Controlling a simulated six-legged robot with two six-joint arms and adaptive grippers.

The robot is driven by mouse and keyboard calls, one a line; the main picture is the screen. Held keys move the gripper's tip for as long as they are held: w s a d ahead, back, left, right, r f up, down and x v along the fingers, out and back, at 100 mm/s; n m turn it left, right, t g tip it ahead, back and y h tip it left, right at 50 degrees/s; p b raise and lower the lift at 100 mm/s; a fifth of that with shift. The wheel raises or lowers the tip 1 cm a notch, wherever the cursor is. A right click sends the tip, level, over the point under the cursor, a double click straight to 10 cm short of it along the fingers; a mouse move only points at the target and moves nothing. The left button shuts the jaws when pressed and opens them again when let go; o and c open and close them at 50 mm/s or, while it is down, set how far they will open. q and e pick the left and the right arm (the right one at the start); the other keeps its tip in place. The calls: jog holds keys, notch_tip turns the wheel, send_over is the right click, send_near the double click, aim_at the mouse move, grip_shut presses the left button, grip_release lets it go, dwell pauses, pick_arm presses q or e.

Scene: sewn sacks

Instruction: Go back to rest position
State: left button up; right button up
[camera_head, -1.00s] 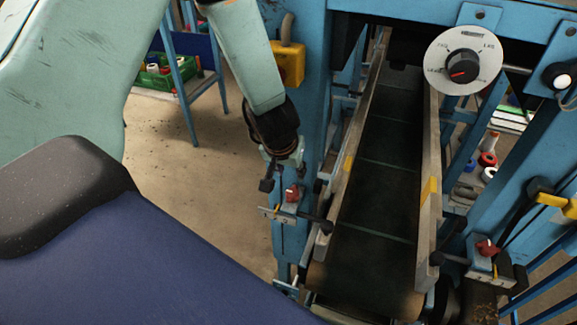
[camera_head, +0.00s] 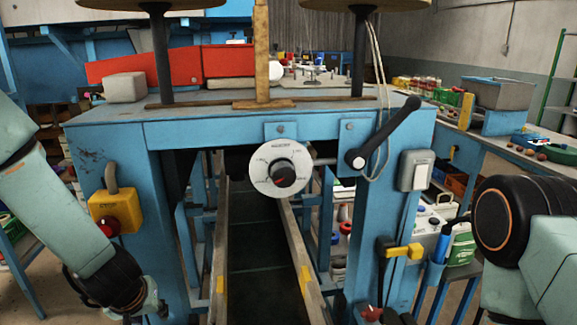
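My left arm comes in from the left in the head view. My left gripper (camera_head: 150,308) hangs at the bottom, partly cut off by the lower edge, beside the blue machine's left leg. Its fingers are too little visible to tell open from shut. My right arm shows at the right edge as a black joint and pale green link.
The dark conveyor belt (camera_head: 258,290) runs between metal rails below the dial. A yellow box with a red button (camera_head: 113,210) is on the left leg. A black lever (camera_head: 390,132) sticks out at the right. A side table (camera_head: 470,140) with small items stands to the right.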

pick_arm(q)
jog(key=s+d+f+m+g+b, duration=0.2)
jog(key=s+d+f+b, duration=0.2)
jog(key=s+f+b, duration=0.5)
jog(key=s+d+f+m+g+h+b, duration=0.1)
jog(key=s+d+f+b, duration=0.3)
jog(key=s+f+b, duration=0.6)
jog(key=s+f+g, duration=0.1)
jog(key=s+f, duration=1)
jog(key=f, duration=0.3)
jog(key=shift+f+m+g+h, duration=0.3)
jog(key=shift+m+g, duration=0.1)
jog(key=shift+w+d, duration=0.1)
jog(key=shift+w, duration=0.05)
